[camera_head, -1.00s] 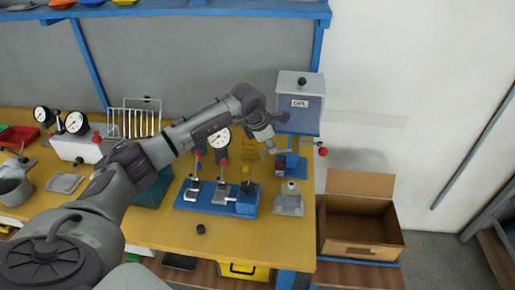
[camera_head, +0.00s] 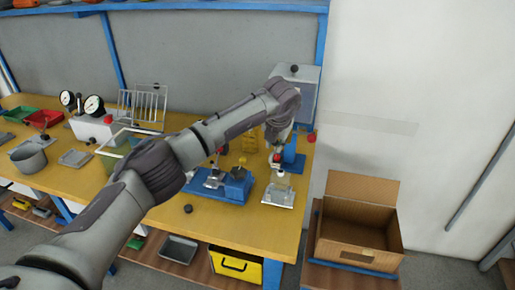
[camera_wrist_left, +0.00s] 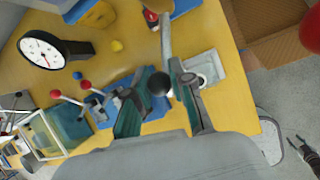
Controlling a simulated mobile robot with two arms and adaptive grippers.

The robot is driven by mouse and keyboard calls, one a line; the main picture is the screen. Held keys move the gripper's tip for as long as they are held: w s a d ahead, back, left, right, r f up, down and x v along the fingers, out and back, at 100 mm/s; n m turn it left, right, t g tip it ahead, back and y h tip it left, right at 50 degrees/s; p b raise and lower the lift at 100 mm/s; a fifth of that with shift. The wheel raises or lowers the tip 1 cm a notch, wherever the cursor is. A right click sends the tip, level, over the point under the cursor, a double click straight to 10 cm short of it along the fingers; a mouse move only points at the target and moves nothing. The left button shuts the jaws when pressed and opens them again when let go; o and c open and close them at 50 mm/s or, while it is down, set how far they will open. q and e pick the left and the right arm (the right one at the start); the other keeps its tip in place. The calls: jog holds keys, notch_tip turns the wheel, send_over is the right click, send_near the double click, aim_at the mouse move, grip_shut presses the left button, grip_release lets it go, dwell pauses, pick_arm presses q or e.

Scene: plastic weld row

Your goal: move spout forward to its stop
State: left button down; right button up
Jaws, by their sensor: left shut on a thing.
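The grey dispenser box (camera_head: 303,88) stands at the back right of the table. The pale spout (camera_wrist_left: 166,38) comes down from the top of the left wrist view, with a black knob (camera_wrist_left: 158,83) near its lower end. My left gripper (camera_head: 277,148) is in front of the dispenser and points down. In the left wrist view its two fingers (camera_wrist_left: 160,98) lie either side of the knob, closed on it. The exact contact is partly hidden. In the head view my gripper covers the spout.
A grey metal fixture (camera_head: 279,195) sits just below the gripper, beside a blue stand (camera_head: 293,158). A red ball (camera_head: 311,138) sticks out at the right. A blue-based press fixture (camera_head: 236,187) stands to the left. An open cardboard box (camera_head: 359,252) is right of the table.

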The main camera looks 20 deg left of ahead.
pick_arm(q)
jog(key=shift+d+n, duration=0.4)
jog(key=shift+n, duration=0.1)
jog(key=d+n+b, duration=0.1)
jog(key=d+n+y, duration=0.1)
jog(key=n, duration=0.1)
jog(key=shift+s+g+b, duration=0.15)
jog(key=shift+g+b, duration=0.25)
jog(key=c, duration=1)
grip_release()
jog(key=shift+d+r, duration=0.1)
jog(key=shift+r, duration=0.05)
jog(key=v, duration=1.1)
jog(key=shift+s+d+r, duration=0.15)
jog(key=shift+d+r, duration=0.15)
jog(key=shift+d, duration=0.05)
